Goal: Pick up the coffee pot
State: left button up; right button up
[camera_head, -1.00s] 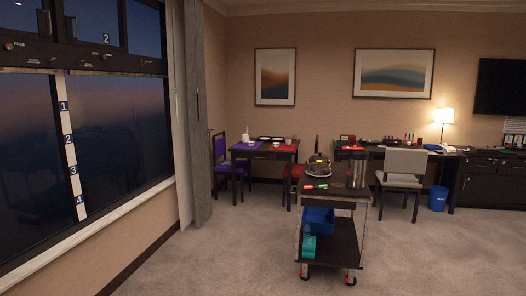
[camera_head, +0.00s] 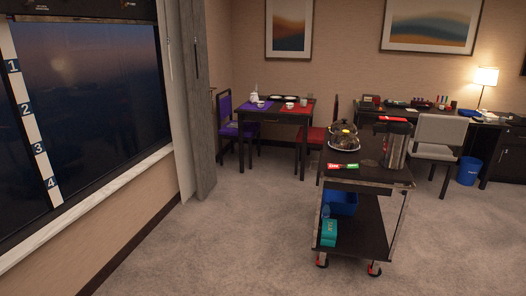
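A tall silver pot (camera_head: 396,150) with a dark top, which looks like the coffee pot, stands upright on the right part of the cart's top shelf. A red part shows near its lid. A small white pot (camera_head: 254,98) stands at the back left of the far table; it is too small to tell what it is for. Neither of my grippers is in view.
The cart (camera_head: 351,181) carries a domed tray (camera_head: 343,140) and red and green markers (camera_head: 343,166), with a blue bin (camera_head: 341,203) and teal box (camera_head: 328,233) below. A grey chair (camera_head: 438,136) stands behind the cart, right. Open carpet lies in front.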

aim_at(254, 99)
jog(key=i+u, duration=0.15)
jog(key=i, duration=4.9)
